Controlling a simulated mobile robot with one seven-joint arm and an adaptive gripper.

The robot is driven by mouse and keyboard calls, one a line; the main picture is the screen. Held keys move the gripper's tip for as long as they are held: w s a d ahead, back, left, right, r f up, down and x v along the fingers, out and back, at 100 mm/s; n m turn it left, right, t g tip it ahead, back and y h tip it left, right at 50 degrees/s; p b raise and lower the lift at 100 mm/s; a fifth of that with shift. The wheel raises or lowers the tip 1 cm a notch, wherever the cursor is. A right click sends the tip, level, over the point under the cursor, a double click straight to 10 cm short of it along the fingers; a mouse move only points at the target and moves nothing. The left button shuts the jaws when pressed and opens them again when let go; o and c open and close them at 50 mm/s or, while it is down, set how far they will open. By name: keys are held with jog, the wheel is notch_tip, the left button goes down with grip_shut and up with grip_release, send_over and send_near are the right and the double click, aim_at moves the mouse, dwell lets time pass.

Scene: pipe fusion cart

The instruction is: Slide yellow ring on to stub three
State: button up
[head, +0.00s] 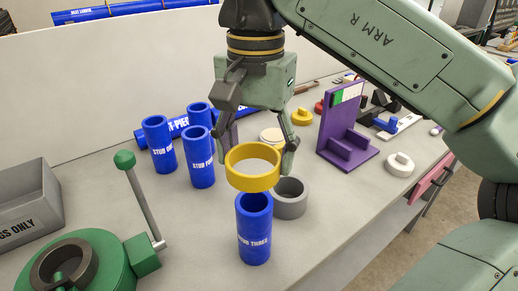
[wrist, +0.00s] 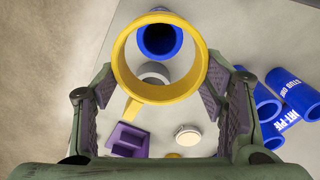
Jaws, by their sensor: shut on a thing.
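The yellow ring (head: 253,182) is held flat between the two fingers of my gripper (head: 262,145). It is above the open top of stub three (head: 254,236), a blue upright tube labelled "STUB THREE", with its lower edge near the tube's rim in the head view. In the wrist view the ring (wrist: 125,72) is between the finger pads of my gripper (wrist: 160,95). Stub three (wrist: 160,42) shows through the ring's opening, toward its far edge, so the two look not quite centred from there. Whether ring and stub touch cannot be told.
A grey ring (head: 290,198) stands right beside stub three. Other blue stubs (head: 199,165) stand behind left. A green clamp with a lever (head: 142,205) is at front left, a grey bin (head: 28,205) at far left. A purple stand (head: 345,135) is at right.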

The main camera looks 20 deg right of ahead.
aim_at(257, 196)
jog(key=shift+f+b, duration=1.35)
jog(key=shift+f, duration=1.05)
jog(key=shift+p, duration=0.6)
jog(key=shift+f+b, duration=2.05)
jog(key=shift+f, duration=1.05)
jog(key=o, duration=1)
